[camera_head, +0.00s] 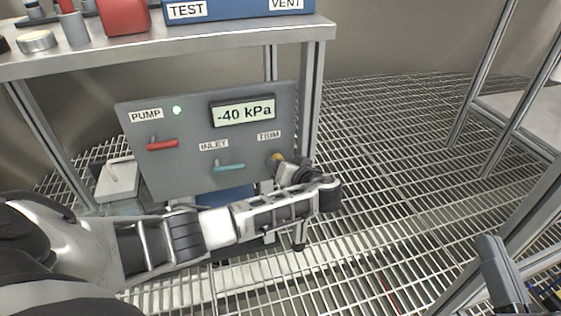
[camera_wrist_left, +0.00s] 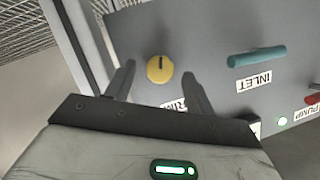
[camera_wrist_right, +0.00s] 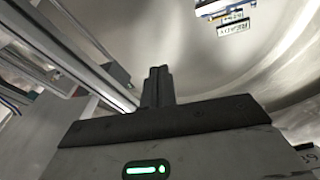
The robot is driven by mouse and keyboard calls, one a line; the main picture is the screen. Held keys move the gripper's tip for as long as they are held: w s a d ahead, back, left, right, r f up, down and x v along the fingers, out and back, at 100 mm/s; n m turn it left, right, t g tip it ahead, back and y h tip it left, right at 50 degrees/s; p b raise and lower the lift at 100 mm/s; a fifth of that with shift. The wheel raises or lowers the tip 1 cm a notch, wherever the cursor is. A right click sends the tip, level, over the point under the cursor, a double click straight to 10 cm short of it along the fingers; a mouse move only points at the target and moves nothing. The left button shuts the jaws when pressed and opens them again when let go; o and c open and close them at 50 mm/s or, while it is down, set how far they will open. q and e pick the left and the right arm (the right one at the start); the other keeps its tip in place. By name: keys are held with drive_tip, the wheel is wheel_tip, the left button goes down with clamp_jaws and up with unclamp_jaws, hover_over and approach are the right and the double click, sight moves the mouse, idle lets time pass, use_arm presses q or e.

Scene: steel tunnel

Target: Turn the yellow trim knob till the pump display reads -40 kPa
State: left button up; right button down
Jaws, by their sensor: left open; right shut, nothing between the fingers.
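The pump panel (camera_head: 180,125) is a grey box under the bench. Its display (camera_head: 243,112) reads -40 kPa, and a green light (camera_head: 177,110) is lit by the PUMP label. The yellow trim knob (camera_head: 277,157) is partly hidden by my left gripper (camera_head: 283,166) in the head view. In the left wrist view the knob (camera_wrist_left: 160,69) shows whole, with a dark mark on its face. My left gripper is open, a fingertip on either side of the knob; contact cannot be told. My right gripper (camera_head: 500,272) is shut and empty at the lower right, far from the panel.
The panel also carries a red handle (camera_head: 162,144) and a teal INLET handle (camera_head: 229,167). The bench top (camera_head: 100,60) overhangs the panel, with a leg (camera_head: 311,105) just right of it. Open grating floor (camera_head: 385,150) lies to the right.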

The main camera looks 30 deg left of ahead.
use_arm(q)
drive_tip(key=p+v, duration=0.4)
drive_tip(key=v, duration=1)
drive_tip(key=shift+s+d, duration=0.15)
use_arm(e)
drive_tip(key=shift+s+a+f+m+g+h, duration=0.1)
drive_tip(key=shift+s+f+m+g+h, duration=0.25)
drive_tip(key=shift+f+g, duration=0.4)
drive_tip(key=shift+s+d+f+m+g+h, duration=0.1)
drive_tip(key=shift+s+f+m+g+h, duration=0.3)
drive_tip(key=shift+f, duration=0.45)
drive_tip(key=shift+s+a+f+m+g+h, duration=0.15)
drive_tip(key=shift+s+f+g+h, duration=0.15)
drive_tip(key=shift+f+g, duration=0.5)
